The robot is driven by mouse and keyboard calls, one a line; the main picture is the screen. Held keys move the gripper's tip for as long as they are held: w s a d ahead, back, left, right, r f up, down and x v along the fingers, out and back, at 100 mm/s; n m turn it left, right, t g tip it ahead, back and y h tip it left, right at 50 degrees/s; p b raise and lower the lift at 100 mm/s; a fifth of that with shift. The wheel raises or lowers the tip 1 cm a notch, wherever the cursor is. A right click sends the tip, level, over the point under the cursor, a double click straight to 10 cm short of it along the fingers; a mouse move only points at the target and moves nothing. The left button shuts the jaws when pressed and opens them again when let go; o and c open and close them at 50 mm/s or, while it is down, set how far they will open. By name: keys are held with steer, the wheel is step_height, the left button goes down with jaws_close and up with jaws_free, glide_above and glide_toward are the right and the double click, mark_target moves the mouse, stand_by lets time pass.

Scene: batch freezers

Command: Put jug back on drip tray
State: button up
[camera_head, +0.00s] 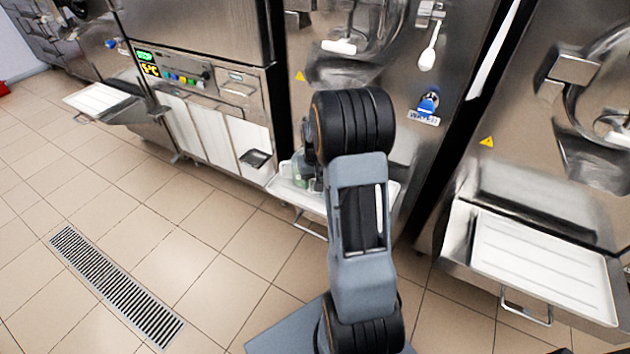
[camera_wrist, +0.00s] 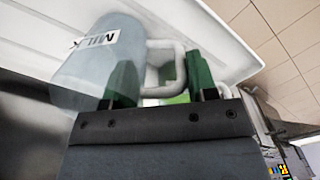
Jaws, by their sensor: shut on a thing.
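The jug (camera_wrist: 82,72) is a translucent blue-grey vessel with a "MILK" label and a pale looped handle. My gripper (camera_wrist: 160,76) has green fingers on either side of the handle and is shut on it. The white drip tray (camera_wrist: 228,42) fills the area behind the jug in the wrist view. In the head view, the gripper (camera_head: 304,178) is over the left part of the middle machine's drip tray (camera_head: 287,194). My arm hides much of that tray and most of the jug. I cannot tell whether the jug touches the tray.
Steel freezers stand in a row. Another white tray (camera_head: 545,262) projects at the right, and one (camera_head: 98,98) at the far left. A control panel (camera_head: 172,70) is on the unit left of the middle machine. The tiled floor with a drain grate (camera_head: 115,287) is clear.

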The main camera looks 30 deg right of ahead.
steer(key=shift+f, duration=0.15)
steer(key=o, duration=1.2)
steer(key=shift+c, duration=0.2)
step_height(320, 180, up, 11)
steer(key=shift+r+p, duration=0.2)
steer(key=shift+p, duration=0.8)
steer(key=s+a+r+n+t, duration=0.1)
steer(key=s+a+r, duration=0.1)
steer(key=s+a, duration=0.6)
steer(key=s+a+r+n+t, duration=0.2)
steer(key=s+a+r, duration=0.1)
steer(key=s+a, duration=0.4)
steer(key=shift+s+a, duration=0.35)
steer(key=shift+a, duration=0.65)
